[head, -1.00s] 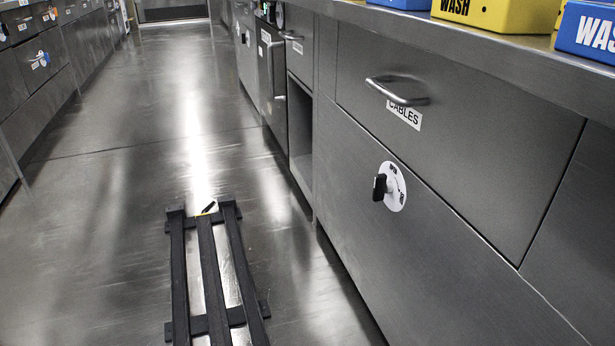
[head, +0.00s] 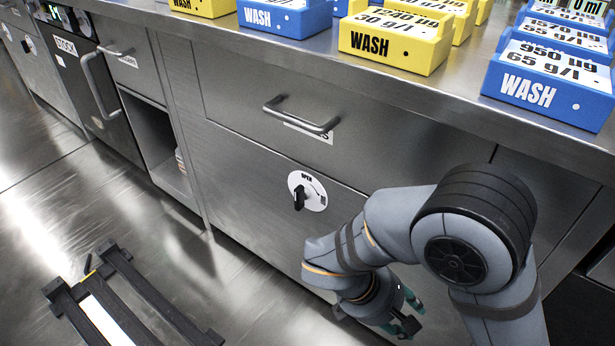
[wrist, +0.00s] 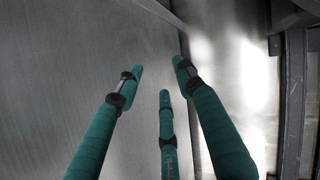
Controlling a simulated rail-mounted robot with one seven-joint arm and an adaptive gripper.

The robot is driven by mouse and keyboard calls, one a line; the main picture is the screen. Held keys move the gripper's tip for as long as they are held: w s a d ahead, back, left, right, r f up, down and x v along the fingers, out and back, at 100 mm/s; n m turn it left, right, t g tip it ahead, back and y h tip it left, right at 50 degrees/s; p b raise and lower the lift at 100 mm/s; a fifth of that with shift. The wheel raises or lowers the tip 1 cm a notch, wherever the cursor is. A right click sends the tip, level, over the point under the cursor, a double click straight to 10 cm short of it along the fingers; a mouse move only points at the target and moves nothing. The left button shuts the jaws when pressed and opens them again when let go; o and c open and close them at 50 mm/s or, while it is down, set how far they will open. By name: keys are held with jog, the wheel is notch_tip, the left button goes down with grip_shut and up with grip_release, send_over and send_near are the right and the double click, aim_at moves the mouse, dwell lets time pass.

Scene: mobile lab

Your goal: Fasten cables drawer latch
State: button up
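The cables drawer (head: 370,155) is flush with the cabinet front. Its metal bar handle (head: 300,116) partly covers the white label. Below it is the latch, a white disc with a black knob (head: 299,198). The disc carries the word OPEN near its top, and the knob stands roughly upright. My gripper (head: 404,318) hangs low, to the right of and below the latch, apart from it. In the wrist view my gripper's teal fingers (wrist: 160,75) are spread with nothing between them. The latch is not in the wrist view.
Yellow and blue WASH boxes (head: 390,42) stand on the steel counter (head: 440,98) above the drawer. An open cubby (head: 165,150) is to the left. A dark floor rail (head: 125,295) lies at lower left. The floor between rail and cabinet is clear.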

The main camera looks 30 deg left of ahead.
jog(key=w+a+r+n+t+h+p, duration=0.1)
jog(key=a+r+n+t+p, duration=0.2)
jog(key=a+r, duration=0.35)
jog(key=n+t+y+p, duration=0.4)
jog(key=n+t, duration=0.5)
jog(key=t, duration=0.1)
send_near(294, 201)
jog(key=shift+t+y, duration=0.3)
jog(key=shift+y, duration=0.1)
jog(key=shift+w+d+f+b, duration=0.15)
jog(key=shift+w+b, duration=0.55)
jog(key=shift+w, duration=0.85)
jog(key=shift+w+d+f+b, duration=0.1)
jog(key=shift+w+d+b, duration=0.4)
jog(key=shift+w, duration=1)
jog(key=shift+w+f+b, duration=0.1)
jog(key=shift+w+b, duration=0.75)
jog(key=shift+w, duration=0.7)
jog(key=shift+c, duration=0.9)
jog(key=c, duration=0.7)
grip_shut()
